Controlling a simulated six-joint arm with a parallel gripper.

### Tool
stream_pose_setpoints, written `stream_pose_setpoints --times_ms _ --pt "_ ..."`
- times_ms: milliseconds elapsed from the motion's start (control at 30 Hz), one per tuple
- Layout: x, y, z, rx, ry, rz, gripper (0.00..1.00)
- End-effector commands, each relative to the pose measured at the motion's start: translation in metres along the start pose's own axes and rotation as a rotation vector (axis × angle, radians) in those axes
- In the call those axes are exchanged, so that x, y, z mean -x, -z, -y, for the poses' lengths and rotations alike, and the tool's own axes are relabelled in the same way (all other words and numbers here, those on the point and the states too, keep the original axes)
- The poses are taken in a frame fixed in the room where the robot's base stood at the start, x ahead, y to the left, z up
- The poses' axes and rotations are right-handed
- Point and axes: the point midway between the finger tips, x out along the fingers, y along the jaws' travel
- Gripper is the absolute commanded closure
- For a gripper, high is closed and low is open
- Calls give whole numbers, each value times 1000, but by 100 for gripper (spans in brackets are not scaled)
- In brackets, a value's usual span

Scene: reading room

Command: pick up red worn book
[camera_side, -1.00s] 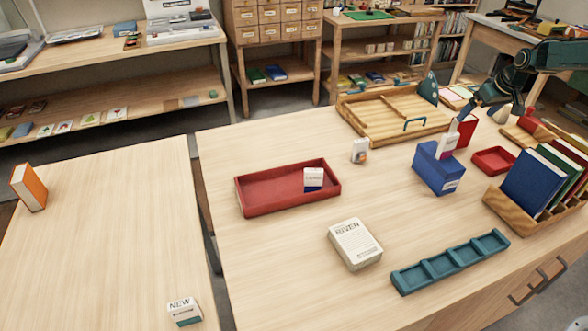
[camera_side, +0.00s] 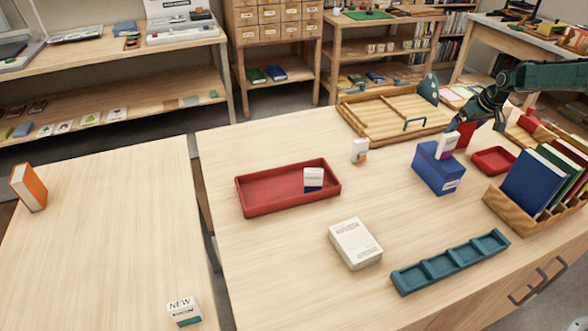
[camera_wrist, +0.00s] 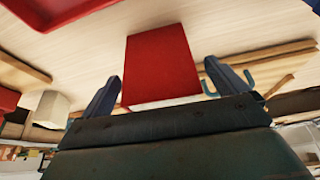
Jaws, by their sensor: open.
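The red worn book (camera_side: 466,133) stands on the table behind a blue box, which hides its lower part in the side view. My gripper (camera_side: 466,122) is over the book's upper part, coming from the upper right. In the wrist view the red book (camera_wrist: 162,60) shows its red cover and a pale page edge. My open gripper (camera_wrist: 168,92) has one dark blue finger on each side of the book, with a gap at each side.
The blue box (camera_side: 437,170) with a white card in it stands just in front of the book. A small red tray (camera_side: 494,150) and a wooden rack (camera_side: 510,211) of books are to the right. A wooden tray (camera_side: 365,123) with a blue handle lies behind left.

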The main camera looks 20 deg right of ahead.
Motion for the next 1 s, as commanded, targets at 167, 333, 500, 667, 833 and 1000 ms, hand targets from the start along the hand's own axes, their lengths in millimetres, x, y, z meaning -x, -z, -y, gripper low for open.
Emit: stream_pose_setpoints --times_ms 167,333,500,667,833,1000 --pt "-18 0 0 0 0 0 2" --pt "-23 0 0 0 -1 -1 2" --pt "-23 0 0 0 -1 -1 2" --pt "-23 0 0 0 0 -1 2" --pt "-22 0 0 0 0 -1 8" --pt "-22 0 0 0 0 -1 41"
